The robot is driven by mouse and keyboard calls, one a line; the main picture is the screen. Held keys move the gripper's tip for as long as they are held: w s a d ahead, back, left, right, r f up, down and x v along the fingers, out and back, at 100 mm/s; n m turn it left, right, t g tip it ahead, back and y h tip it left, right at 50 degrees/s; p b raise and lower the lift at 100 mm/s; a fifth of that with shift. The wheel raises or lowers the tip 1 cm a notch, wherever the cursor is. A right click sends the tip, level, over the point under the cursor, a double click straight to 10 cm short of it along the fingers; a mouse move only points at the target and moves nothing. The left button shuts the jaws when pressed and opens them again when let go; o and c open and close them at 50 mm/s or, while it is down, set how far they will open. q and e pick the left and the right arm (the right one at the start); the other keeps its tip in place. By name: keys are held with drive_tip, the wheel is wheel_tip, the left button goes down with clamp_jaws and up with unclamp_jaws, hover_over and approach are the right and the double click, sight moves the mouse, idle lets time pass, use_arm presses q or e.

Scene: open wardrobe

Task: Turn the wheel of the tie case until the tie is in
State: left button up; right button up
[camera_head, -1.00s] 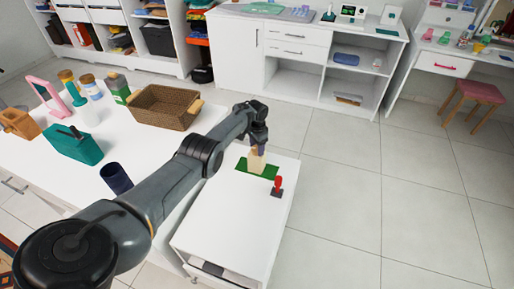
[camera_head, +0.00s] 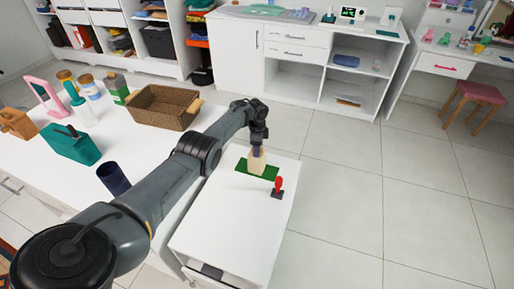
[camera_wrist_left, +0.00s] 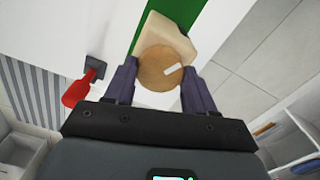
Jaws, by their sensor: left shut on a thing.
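The tie case (camera_head: 257,162) is a pale beige block standing on a flat green strip (camera_head: 243,168) on the white cabinet top. In the left wrist view the case (camera_wrist_left: 178,30) has a round tan wheel (camera_wrist_left: 160,68) with a white mark pointing to the upper right. My left gripper (camera_head: 258,151) reaches down to the case. In the left wrist view its two fingers (camera_wrist_left: 162,74) are shut on opposite sides of the wheel. I cannot tell whether the green strip (camera_wrist_left: 201,28) is the tie or a mat. My right gripper is not in view.
A red-handled item (camera_head: 278,185) on a dark base stands close beside the case. A wicker basket (camera_head: 163,106), a dark blue cup (camera_head: 114,179) and a teal box (camera_head: 71,145) stand on the white table to the left. The front of the cabinet top is clear.

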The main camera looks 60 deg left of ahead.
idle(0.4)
use_arm(q)
drive_tip(key=o, duration=1.1)
drive_tip(key=shift+c, duration=0.2)
wheel_tip(320, 180, up, 11)
drive_tip(key=p, duration=0.6)
drive_tip(key=shift+p, duration=0.3)
drive_tip(key=shift+f, duration=0.1)
